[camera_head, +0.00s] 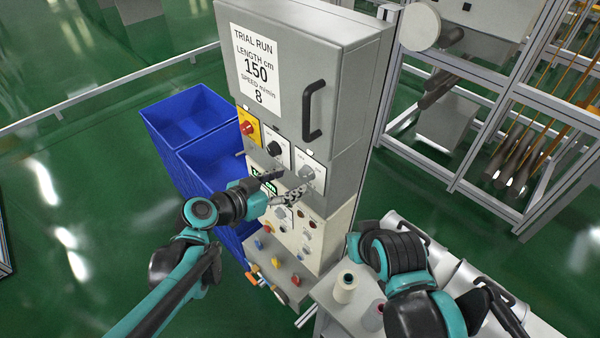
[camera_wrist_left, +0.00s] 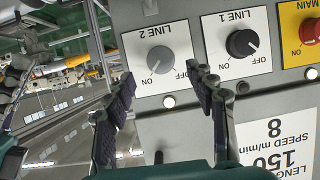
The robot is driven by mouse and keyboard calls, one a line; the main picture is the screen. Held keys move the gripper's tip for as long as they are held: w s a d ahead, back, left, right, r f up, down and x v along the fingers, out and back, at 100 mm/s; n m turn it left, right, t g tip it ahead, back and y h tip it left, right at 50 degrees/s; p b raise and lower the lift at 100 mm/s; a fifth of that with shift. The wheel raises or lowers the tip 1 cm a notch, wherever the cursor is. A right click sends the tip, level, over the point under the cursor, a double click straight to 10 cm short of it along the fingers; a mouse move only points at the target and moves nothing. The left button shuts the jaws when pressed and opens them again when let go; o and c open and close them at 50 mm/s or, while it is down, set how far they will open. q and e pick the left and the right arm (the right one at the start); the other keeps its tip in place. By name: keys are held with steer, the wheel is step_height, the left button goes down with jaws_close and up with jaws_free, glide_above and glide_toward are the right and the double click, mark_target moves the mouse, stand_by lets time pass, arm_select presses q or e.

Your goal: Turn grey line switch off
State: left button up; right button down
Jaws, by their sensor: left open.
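The grey line switch (camera_head: 307,173) is a round knob on a white plate, on the front of the grey control cabinet (camera_head: 345,140). In the left wrist view, which is upside down, the grey knob (camera_wrist_left: 160,60) sits on the LINE 2 plate, and its pale mark appears to point toward ON. My left gripper (camera_head: 292,184) is open and empty, just in front of the panel. In the left wrist view its fingers (camera_wrist_left: 165,98) stand apart on either side below the knob, with no visible contact. My right arm shows at the lower right, but its gripper is not visible.
Beside it is the black LINE 1 knob (camera_wrist_left: 242,43), then the red MAIN knob (camera_wrist_left: 310,30) on yellow. A black handle (camera_head: 313,110) juts out above. Small buttons (camera_head: 304,225) sit below. Blue bins (camera_head: 190,118) stand left; a thread spool (camera_head: 346,287) stands below right.

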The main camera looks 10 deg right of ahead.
mark_target(303, 176)
arm_select(q)
steer(key=x, duration=0.5)
steer(key=shift+w+d+f, duration=0.1)
steer(key=shift+w+d, duration=0.1)
steer(key=c, duration=1.2)
